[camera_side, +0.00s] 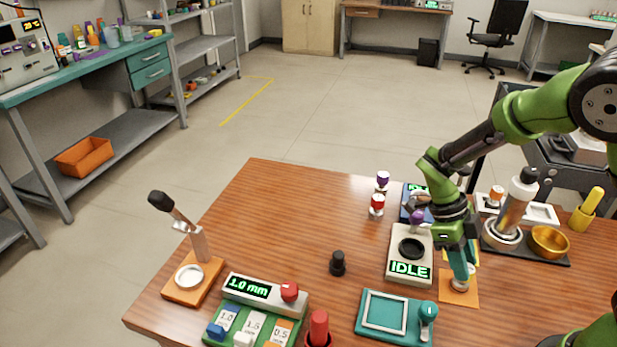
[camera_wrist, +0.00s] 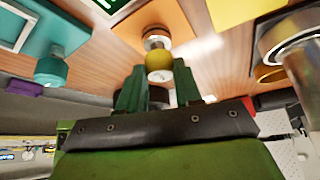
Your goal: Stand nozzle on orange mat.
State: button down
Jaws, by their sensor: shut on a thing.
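The orange mat (camera_side: 472,299) lies on the table just right of the grey IDLE station. It also shows in the wrist view (camera_wrist: 128,30). The nozzle (camera_side: 461,284) looks pale metal with a yellow knob and is upright over the mat. In the wrist view the nozzle (camera_wrist: 158,62) has its yellow knob between my fingertips and its metal end against the orange. My gripper (camera_side: 461,271) points down and is shut on the nozzle. I cannot tell for sure whether the base touches the mat. My fingers hide part of the nozzle in the side view.
The IDLE station (camera_side: 398,262) is close on the left. A teal tray with a knob (camera_side: 394,316) stands in front. A dark tray with a metal ring and gold bowl (camera_side: 549,242) is on the right. A black knob (camera_side: 337,264) stands left, with bare table around it.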

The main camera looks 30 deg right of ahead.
jog(key=c, duration=0.8)
grip_release()
jog(key=shift+r, duration=0.1)
jog(key=v, duration=1.1)
jog(key=s+r+n+t+y, duration=0.1)
jog(key=s+r+n+t, duration=0.1)
jog(key=n, duration=0.7)
jog(key=s+r+n+t+y, duration=0.1)
jog(key=s+r+n+t, duration=0.2)
jog(key=n+t, duration=0.3)
jog(key=s+r+n+t+y, duration=0.2)
jog(key=s+r+n+t, duration=0.1)
jog(key=n, duration=0.9)
jog(key=shift+r+n+t, duration=0.3)
jog(key=shift+r+t, duration=0.6)
